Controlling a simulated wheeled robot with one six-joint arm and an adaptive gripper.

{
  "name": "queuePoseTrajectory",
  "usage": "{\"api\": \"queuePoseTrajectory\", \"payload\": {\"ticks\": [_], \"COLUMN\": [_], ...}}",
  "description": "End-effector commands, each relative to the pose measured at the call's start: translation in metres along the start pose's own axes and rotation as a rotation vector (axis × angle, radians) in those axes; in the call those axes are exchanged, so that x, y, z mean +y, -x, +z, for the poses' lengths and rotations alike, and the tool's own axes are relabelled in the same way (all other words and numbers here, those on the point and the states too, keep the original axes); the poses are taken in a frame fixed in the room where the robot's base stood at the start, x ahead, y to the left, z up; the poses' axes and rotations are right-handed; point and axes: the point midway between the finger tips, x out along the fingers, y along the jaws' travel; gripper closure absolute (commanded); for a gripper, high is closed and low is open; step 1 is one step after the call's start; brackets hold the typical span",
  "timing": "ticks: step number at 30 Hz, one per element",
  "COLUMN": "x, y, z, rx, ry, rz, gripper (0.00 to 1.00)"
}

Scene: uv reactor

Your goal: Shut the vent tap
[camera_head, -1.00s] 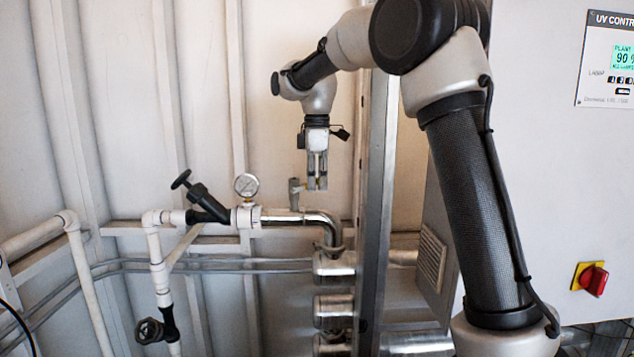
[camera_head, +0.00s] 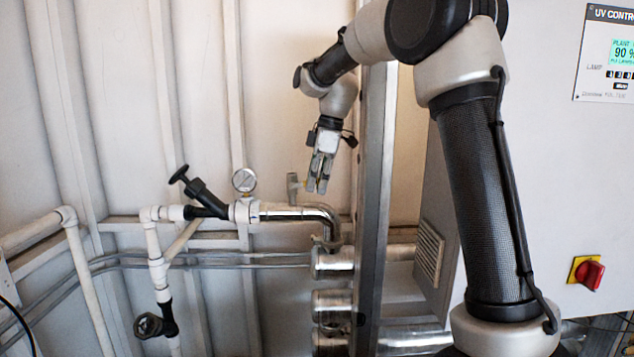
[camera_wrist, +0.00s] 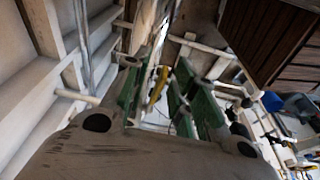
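The vent tap (camera_head: 293,187) is a small grey upright fitting on top of the steel pipe, left of my gripper in the head view. A small brass-coloured part shows at its right side. My gripper (camera_head: 317,188) points down and slightly left, just right of the tap, with a gap between its fingers. In the wrist view my gripper (camera_wrist: 160,95) has its green-padded fingers apart. A thin yellow piece (camera_wrist: 158,84) shows in the gap there; I cannot tell whether it is the tap's lever or whether a finger touches it.
A pressure gauge (camera_head: 244,180) and a black-handled angled valve (camera_head: 205,199) sit on the pipe to the left. A steel post (camera_head: 376,200) stands close to the right of my gripper. A control cabinet (camera_head: 540,160) with a red switch (camera_head: 590,274) is further right.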

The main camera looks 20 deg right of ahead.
Motion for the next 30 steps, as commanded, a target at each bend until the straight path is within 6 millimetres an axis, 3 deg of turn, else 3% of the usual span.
{"api": "queuePoseTrajectory", "payload": {"ticks": [8,21,30], "x": [0.001,0.001,0.0], "y": [0.011,0.088,0.097], "z": [-0.003,-0.02,-0.022], "rx": [0.001,0.001,0.0], "ry": [0.001,0.0,0.0], "rz": [0.002,0.001,-0.001], "gripper": [0.73,0.73,0.73]}}
